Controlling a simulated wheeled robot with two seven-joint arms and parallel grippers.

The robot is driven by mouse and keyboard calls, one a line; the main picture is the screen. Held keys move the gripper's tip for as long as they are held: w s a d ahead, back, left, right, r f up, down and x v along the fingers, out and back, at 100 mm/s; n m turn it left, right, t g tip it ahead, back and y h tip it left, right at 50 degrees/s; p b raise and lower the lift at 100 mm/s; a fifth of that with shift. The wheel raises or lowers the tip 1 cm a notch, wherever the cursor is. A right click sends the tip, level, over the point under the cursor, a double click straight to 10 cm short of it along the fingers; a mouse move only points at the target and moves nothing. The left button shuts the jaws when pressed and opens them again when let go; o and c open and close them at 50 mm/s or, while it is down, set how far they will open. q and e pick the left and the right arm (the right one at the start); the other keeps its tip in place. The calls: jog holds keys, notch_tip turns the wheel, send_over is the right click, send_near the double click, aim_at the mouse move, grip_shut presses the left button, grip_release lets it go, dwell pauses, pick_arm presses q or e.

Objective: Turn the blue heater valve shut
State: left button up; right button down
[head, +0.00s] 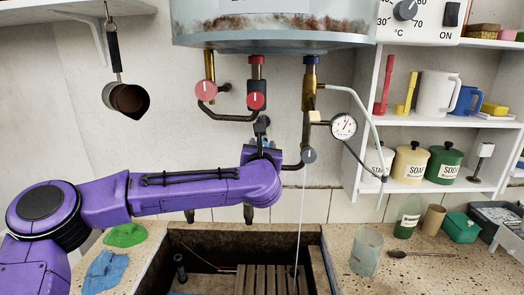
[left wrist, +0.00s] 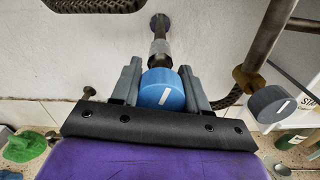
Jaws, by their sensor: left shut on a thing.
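The blue heater valve knob (left wrist: 162,90) is in the middle of the left wrist view, on a pipe fitting at the wall. Its white mark is slightly tilted from upright. My left gripper (left wrist: 162,84) is shut on this knob, with one grey finger on each side. My right gripper is in neither view.
A grey knob (head: 309,156) is close on the right; a thin stream falls below it into the stone trough (head: 210,236). Red (head: 256,100) and pink (head: 206,90) knobs hang above, beneath the tank (head: 275,38). A gauge (head: 343,125) is at right.

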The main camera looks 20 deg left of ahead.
pick_arm(q)
jog(key=m, duration=0.2)
jog(key=shift+m+b, duration=0.35)
jog(key=shift+m, duration=0.05)
jog(key=m, duration=0.3)
jog(key=shift+m, duration=0.3)
jog(key=m, duration=0.3)
jog(key=shift+r+m+p, duration=0.15)
jog(key=shift+m+p, duration=0.75)
jog(key=shift+m, duration=1.4)
jog(key=o, duration=1.1)
jog(key=shift+c, duration=0.2)
jog(key=shift+s, duration=0.15)
